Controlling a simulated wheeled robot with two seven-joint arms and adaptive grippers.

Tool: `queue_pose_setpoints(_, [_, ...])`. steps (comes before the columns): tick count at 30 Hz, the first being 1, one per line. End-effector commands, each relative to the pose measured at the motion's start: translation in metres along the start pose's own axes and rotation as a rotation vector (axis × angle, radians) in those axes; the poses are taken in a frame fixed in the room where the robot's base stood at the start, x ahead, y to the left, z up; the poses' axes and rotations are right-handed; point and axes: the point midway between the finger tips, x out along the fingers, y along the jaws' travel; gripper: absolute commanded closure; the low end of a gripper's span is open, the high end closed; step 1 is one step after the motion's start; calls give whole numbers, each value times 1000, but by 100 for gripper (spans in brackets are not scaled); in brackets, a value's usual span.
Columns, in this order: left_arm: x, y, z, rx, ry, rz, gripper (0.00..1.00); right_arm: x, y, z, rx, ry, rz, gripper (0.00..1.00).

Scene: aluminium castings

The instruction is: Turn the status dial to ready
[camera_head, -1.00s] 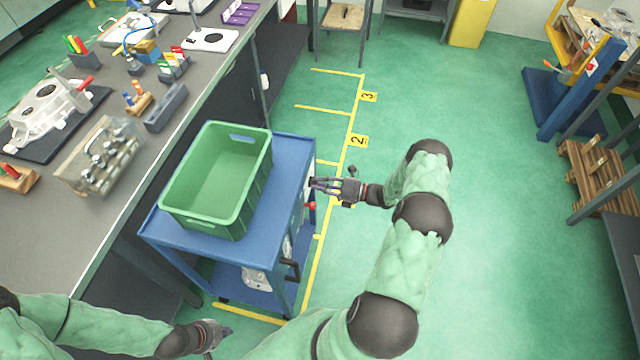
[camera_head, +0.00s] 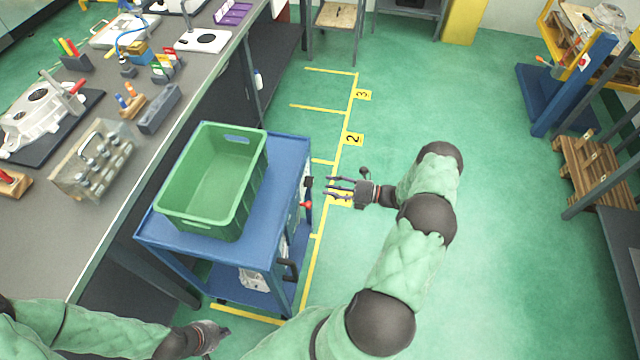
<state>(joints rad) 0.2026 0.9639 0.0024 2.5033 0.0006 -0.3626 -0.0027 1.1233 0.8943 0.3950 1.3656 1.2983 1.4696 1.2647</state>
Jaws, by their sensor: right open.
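A blue cart (camera_head: 283,165) stands beside the workbench, with an upright panel on its right side seen nearly edge-on. A small dark knob (camera_head: 308,182) and a red part (camera_head: 306,205) stick out from that panel. Which of them is the status dial, and its setting, I cannot tell from this angle. My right gripper (camera_head: 329,187) is open and empty, fingers pointing left at the dark knob with a small gap between. My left gripper (camera_head: 217,334) hangs low near the cart's lower front; its fingers are too small to read.
A green crate (camera_head: 246,205) sits on the cart. The grey workbench (camera_head: 45,235) at left holds castings, a clear box and small holders. Yellow floor lines with numbers (camera_head: 352,139) run behind my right gripper. Pallets (camera_head: 598,170) and a blue lifter stand at right. Floor between is free.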

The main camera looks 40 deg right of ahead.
Motion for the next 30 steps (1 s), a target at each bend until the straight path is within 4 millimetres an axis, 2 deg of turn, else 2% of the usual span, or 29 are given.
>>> queue_pose_setpoints(1, [0, 0, 0, 0, 0, 0, 100, -12, -1, 0, -1, -2, -3, 56])
queue_pose_setpoints(6, [0, 0, 0, 0, 0, 0, 100, -40, -1, 0, -1, -2, -2, 56])
queue_pose_setpoints(12, [0, 0, 0, 0, 0, 0, 100, -59, -1, 0, 1, 0, -1, 56])
queue_pose_setpoints(30, [0, 0, 0, 0, 0, 0, 100, -62, 0, 0, 1, 1, 0, 56])
